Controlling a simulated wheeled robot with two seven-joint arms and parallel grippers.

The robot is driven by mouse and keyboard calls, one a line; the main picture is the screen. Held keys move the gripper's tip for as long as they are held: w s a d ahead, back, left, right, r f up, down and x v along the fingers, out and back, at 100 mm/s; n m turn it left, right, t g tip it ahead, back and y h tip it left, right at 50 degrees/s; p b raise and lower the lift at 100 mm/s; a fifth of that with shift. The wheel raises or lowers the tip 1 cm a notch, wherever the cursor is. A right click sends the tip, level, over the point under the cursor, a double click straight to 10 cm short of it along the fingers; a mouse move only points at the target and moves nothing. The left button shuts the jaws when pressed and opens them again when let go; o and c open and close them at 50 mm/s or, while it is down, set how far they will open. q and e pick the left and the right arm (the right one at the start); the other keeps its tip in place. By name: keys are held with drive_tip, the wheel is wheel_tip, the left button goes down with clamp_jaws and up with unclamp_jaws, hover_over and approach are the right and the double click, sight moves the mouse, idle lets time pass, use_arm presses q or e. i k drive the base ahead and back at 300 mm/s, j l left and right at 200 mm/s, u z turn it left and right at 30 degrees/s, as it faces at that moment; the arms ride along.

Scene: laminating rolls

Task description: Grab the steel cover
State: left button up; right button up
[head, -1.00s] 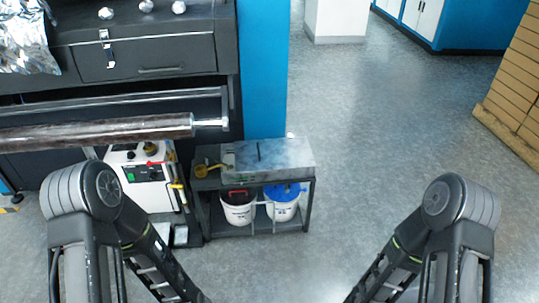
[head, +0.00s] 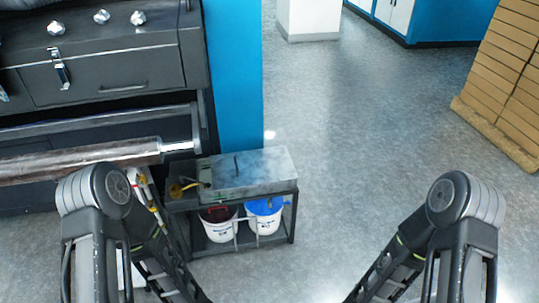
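The steel cover (head: 248,174) looks like a grey, mottled metal box with a dark handle or slot on top. It sits on the top shelf of a small dark cart (head: 268,241), left of centre in the head view. A yellow-handled item (head: 181,189) lies at its left end. My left arm comes up in front and to the left of the cart, and my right arm is to the right, over bare floor. Both grippers are below the picture edge, so neither shows. Nothing of mine touches the cover.
Two white buckets, one with a red handle (head: 217,224) and one with a blue lid (head: 264,216), stand on the cart's lower shelf. A dark machine with a long roll (head: 80,161) is at left. A blue column (head: 234,80) stands behind the cart.

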sight(234, 170)
drive_tip(key=i+j+z, duration=0.25)
drive_tip(key=i, duration=0.25)
drive_tip(key=i+j+z, duration=0.25)
drive_tip(key=i, duration=0.25)
drive_tip(key=i+j+z, duration=0.25)
drive_tip(key=i, duration=0.2)
